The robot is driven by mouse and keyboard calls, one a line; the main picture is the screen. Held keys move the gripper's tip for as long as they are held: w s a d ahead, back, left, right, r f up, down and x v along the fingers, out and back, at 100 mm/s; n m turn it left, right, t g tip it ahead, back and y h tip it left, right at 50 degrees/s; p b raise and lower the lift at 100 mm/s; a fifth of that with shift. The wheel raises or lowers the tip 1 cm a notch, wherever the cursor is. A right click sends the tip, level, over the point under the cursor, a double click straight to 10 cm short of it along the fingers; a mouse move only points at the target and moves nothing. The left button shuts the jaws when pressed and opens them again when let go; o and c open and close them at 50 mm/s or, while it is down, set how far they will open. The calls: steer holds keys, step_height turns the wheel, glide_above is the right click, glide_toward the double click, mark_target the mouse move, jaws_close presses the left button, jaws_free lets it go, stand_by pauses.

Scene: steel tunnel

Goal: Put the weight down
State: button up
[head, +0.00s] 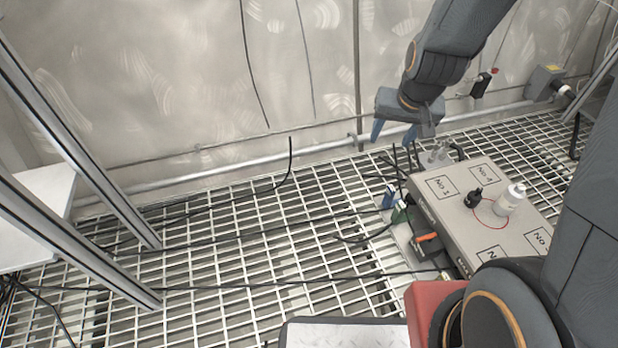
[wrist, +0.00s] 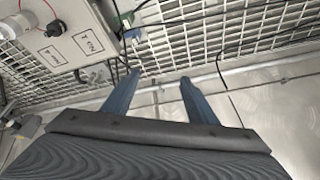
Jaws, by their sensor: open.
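A small dark knobbed piece, which looks like the weight (head: 474,199), stands on top of the grey box (head: 458,222) between its marked squares. A thin red line runs from beside it to a white bottle (head: 510,200) on the same box. My gripper (head: 393,133) is open and empty, with its blue fingers apart, in the air beyond the box's far left corner. In the wrist view my gripper's fingers (wrist: 160,78) have nothing between them. The box (wrist: 62,40) and the bottle (wrist: 12,26) show there at upper left.
Black cables lie across the grating floor (head: 230,250). Tools and small parts, including an orange-marked one (head: 427,240), sit along the box's left side. A pipe (head: 230,167) runs along the metal wall. Metal posts (head: 90,155) stand at left.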

steer(key=s+a+r+n+g+y, duration=0.1)
steer(key=s+a+r+n, duration=0.1)
steer(key=s+a+r, duration=0.4)
steer(key=s+a+r+n+g, duration=0.15)
steer(key=s+a, duration=0.25)
steer(key=a, duration=0.4)
steer(key=s+a+r+n, duration=0.2)
steer(key=s+r, duration=0.1)
steer(key=s, duration=0.5)
steer(key=s+a+r+n+g, duration=0.1)
steer(key=s+a+r+n, duration=0.1)
steer(key=s, duration=0.6)
step_height(320, 180, up, 2)
steer(key=shift+s+a+r+y, duration=0.1)
steer(key=shift+s+a+y, duration=0.2)
steer(key=shift+a, duration=0.2)
steer(key=shift+r+g+p, duration=0.25)
steer(key=shift+r+p, duration=0.1)
steer(key=d+r+m+p, duration=0.2)
steer(key=d+r+p, duration=0.5)
steer(key=p, duration=0.5)
steer(key=d+r+m+h+p, duration=0.1)
steer(key=d+r+m+p, duration=0.1)
steer(key=d+r+p, duration=0.5)
steer(key=d+r+m+p, duration=0.2)
steer(key=d+r+p, duration=0.4)
steer(key=r+p, duration=0.8)
steer(key=shift+d+r+h+p, duration=0.3)
steer(key=shift+d+h+p, duration=0.1)
steer(key=shift+p, duration=2)
